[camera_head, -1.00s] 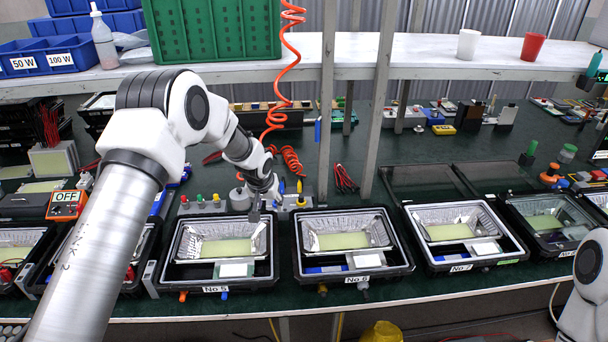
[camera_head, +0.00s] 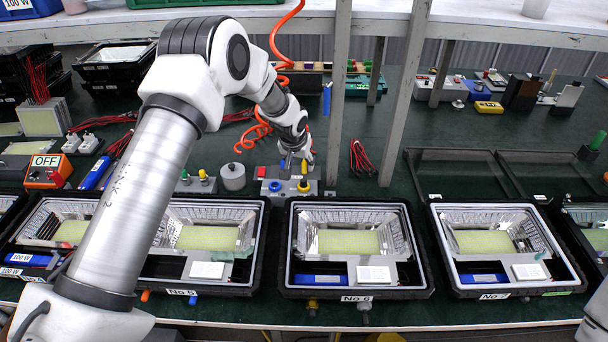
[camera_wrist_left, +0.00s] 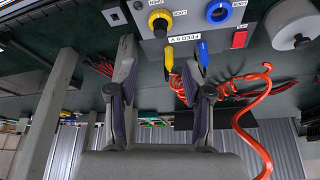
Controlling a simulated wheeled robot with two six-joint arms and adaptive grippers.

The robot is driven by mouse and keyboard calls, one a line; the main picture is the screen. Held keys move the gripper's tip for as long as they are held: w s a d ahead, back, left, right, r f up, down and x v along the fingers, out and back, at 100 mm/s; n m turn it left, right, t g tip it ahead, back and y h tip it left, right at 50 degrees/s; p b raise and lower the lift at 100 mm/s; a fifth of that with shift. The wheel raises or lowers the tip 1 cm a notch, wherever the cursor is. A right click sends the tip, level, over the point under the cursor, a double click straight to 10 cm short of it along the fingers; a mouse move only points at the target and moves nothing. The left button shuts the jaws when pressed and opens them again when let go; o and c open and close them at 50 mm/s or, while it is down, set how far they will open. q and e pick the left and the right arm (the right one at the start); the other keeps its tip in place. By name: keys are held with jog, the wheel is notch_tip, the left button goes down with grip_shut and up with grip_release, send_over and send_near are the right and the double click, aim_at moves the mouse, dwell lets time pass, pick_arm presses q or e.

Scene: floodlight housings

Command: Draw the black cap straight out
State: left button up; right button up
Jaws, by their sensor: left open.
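A grey feed box (camera_head: 315,187) labelled FEED 5 V stands on the bench behind the No 6 housing; it also shows in the left wrist view (camera_wrist_left: 187,25). On it are a yellow ring (camera_wrist_left: 152,17) and a blue ring (camera_wrist_left: 218,12). A dark round piece (camera_wrist_left: 160,25), possibly the black cap, sits inside the yellow ring. My left gripper (camera_wrist_left: 160,65) is open and empty, its fingertips near the box's edge, apart from the yellow ring. In the head view it (camera_head: 296,160) is over the box, small and partly hidden. My right gripper is out of view.
A yellow plug (camera_wrist_left: 169,54) and a blue plug (camera_wrist_left: 203,52) stand close to the left gripper's fingers. An orange coiled hose (camera_head: 262,135) hangs alongside. A grey post (camera_head: 405,90) rises to the right. Floodlight housings, including No 6 (camera_head: 410,285), line the bench front.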

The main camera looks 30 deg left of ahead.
aim_at(303, 181)
pick_arm(q)
jog(key=x, duration=0.6)
jog(key=s+x, duration=0.1)
jog(key=x, duration=0.2)
jog(key=shift+f, duration=0.1)
jog(key=shift+w+f+p, duration=0.3)
jog(key=shift+f, duration=0.2)
jog(key=shift+s+r, duration=0.1)
jog(key=shift+c, duration=0.7)
grip_shut()
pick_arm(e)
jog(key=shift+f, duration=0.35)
pick_arm(q)
jog(key=shift+r, duration=0.1)
